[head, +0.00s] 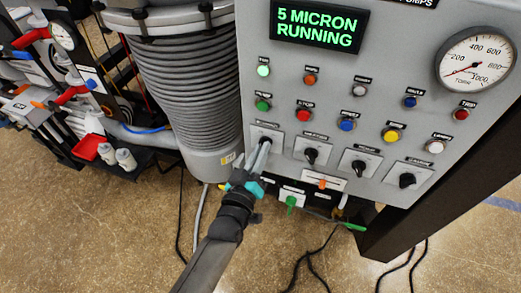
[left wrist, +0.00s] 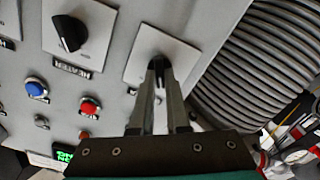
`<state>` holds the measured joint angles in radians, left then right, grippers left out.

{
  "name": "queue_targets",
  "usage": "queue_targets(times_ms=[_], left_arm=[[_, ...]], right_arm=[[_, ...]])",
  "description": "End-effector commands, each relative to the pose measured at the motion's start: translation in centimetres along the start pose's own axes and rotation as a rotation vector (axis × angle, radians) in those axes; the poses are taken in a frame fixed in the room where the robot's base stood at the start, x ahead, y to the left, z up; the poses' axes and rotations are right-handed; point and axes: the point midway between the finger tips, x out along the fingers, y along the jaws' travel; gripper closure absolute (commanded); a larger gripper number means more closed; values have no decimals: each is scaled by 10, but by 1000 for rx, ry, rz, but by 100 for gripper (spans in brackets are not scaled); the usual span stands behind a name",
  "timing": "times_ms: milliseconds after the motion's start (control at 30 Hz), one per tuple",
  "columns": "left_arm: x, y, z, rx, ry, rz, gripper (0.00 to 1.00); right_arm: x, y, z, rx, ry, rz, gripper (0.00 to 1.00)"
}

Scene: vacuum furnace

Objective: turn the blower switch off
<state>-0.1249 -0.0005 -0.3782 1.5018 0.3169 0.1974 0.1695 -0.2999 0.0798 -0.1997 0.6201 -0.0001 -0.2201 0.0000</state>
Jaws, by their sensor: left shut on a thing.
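The control panel (head: 330,75) stands in front of me with a row of black rotary switches on square plates. My left gripper (head: 264,143) reaches up from below to the leftmost switch plate of that row. In the left wrist view, its two fingers (left wrist: 159,72) are closed around the black knob (left wrist: 157,62) on its light plate (left wrist: 134,66). The fingers cover most of the knob, so its pointing direction is hard to tell. I cannot read that switch's label. My right gripper is not in view.
More black knobs (head: 311,155) sit to the right, with coloured buttons (head: 303,115) above. The green display (head: 318,25) reads "5 MICRON RUNNING". A dial gauge (head: 476,63) is at upper right. A ribbed grey bellows (head: 190,80) stands close on the left. Cables lie on the floor.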

Motion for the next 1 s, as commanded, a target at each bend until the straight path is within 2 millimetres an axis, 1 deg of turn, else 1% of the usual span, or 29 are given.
queue_targets(times_ms=[433, 467, 700, 733, 1000], left_arm=[[0, 0, 0, -15, 0, 0, 100], [0, 0, 0, -15, 0, -1, 85], [0, 0, 0, -13, 0, 0, 58], [0, 0, 0, -13, 0, 0, 56], [-1, 0, 0, -12, 0, 0, 56]], right_arm=[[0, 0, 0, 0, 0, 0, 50], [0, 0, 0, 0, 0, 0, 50], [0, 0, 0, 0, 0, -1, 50], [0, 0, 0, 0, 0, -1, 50], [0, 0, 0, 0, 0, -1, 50]])
